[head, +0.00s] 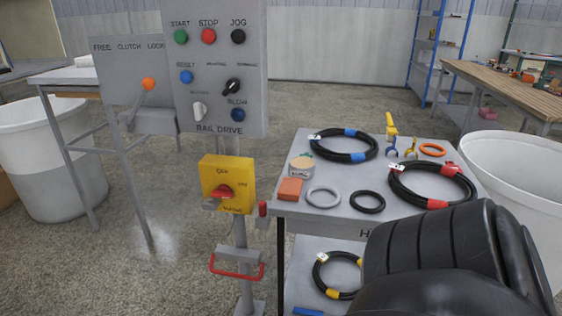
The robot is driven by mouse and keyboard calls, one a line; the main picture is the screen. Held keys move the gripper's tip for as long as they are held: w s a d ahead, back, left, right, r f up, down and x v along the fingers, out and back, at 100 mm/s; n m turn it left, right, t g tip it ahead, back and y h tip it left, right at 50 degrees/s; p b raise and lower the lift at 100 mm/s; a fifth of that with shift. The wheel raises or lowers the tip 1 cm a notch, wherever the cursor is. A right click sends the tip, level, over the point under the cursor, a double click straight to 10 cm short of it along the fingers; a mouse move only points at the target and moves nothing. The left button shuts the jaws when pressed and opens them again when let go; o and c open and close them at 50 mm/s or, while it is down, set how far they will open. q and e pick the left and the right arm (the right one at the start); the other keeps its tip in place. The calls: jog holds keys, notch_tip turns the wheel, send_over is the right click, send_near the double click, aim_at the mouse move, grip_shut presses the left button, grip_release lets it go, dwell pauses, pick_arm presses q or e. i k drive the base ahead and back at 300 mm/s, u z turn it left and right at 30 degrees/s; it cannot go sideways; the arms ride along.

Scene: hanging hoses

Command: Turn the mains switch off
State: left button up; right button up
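The mains switch is a yellow box (243,183) on a grey post below the RAIL DRIVE panel. It has a red rotary handle (223,190) at its middle. A grey piece sticks out at the handle's lower left; which mark the handle points to is hard to tell. Neither gripper's fingers show. A black ribbed part at the lower right is likely my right arm, well to the right of the switch.
The RAIL DRIVE panel (218,113) with buttons stands above the switch. A clutch box (131,73) with an orange-knobbed lever is to its left. A red bar handle (237,272) is below. A grey cart (305,223) with coiled hoses stands close on the right.

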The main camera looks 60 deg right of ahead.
aim_at(223, 191)
jog(key=z, duration=1.45)
jog(key=k, duration=0.25)
jog(key=z, duration=0.5)
jog(key=i, duration=1.1)
jog(key=u, duration=0.3)
